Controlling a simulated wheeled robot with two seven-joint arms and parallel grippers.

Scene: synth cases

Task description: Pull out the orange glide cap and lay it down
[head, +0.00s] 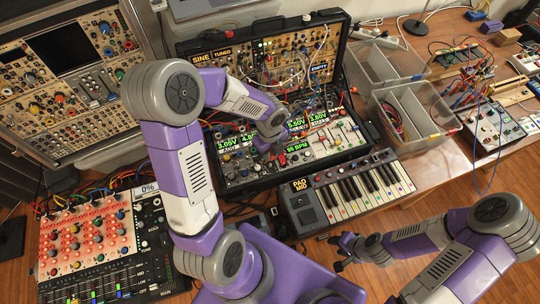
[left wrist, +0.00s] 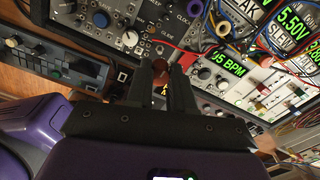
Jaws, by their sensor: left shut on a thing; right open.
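My left gripper (head: 270,146) reaches down over the lower panel of the open synth case (head: 262,182). In the left wrist view its two fingers (left wrist: 163,72) are closed on a small rust-orange cap (left wrist: 160,78), beside a panel with GLIDE lettering (left wrist: 158,47). The fingers partly hide the cap, and I cannot tell whether it is clear of the panel. In the head view the gripper hides it. My right gripper (head: 340,249) is open and empty, low in front of the keyboard, over the floor.
Patch cables (head: 318,50) cross the case's upper panel. A small keyboard (head: 345,190) stands in front of the case. A clear divided bin (head: 415,115) stands to the right. A red-lit mixer (head: 85,240) is at lower left. A 95 BPM display (left wrist: 228,62) is near the left fingers.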

